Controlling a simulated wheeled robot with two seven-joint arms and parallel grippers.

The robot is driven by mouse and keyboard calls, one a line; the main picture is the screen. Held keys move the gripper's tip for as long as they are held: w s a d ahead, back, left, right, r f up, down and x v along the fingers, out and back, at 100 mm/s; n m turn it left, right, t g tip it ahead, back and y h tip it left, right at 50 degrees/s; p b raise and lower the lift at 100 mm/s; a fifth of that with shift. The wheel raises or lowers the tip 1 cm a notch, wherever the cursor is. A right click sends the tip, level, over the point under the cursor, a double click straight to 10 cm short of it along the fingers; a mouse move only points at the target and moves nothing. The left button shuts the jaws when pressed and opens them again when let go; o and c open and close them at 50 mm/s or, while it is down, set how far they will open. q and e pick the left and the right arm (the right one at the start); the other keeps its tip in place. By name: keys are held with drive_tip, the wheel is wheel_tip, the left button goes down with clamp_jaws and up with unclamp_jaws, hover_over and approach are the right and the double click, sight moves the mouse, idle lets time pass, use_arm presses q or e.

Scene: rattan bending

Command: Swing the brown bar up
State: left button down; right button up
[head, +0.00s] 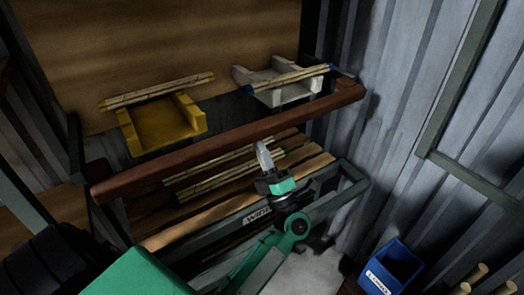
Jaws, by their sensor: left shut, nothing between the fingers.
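The brown bar (235,140) runs across the front of the rack, from the lower left to a bent end at the upper right. It lies in front of the yellow and white holders. My left gripper (263,150) is shut and empty, with its fingers pointing up. Its fingertips are just below the middle of the bar in the picture; I cannot tell whether they touch it. My right gripper is not in view.
A yellow holder (165,130) and a white holder (272,94) carry rattan poles. More poles (225,172) lie on the shelf below. A grey rail (330,198) bounds the rack's front. A blue bin (392,270) stands at lower right, beside the corrugated wall (400,110).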

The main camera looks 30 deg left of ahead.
sight(259, 140)
use_arm(q)
drive_tip(key=shift+w+a+r+p, duration=0.15)
drive_tip(key=shift+a+r+p, duration=0.15)
drive_tip(key=shift+r+p, duration=0.4)
drive_tip(key=shift+w+a+r+p, duration=0.1)
drive_tip(key=shift+a+r+p, duration=0.15)
drive_tip(key=shift+r+p, duration=0.35)
drive_tip(key=shift+r, duration=0.15)
drive_tip(key=shift+a, duration=0.1)
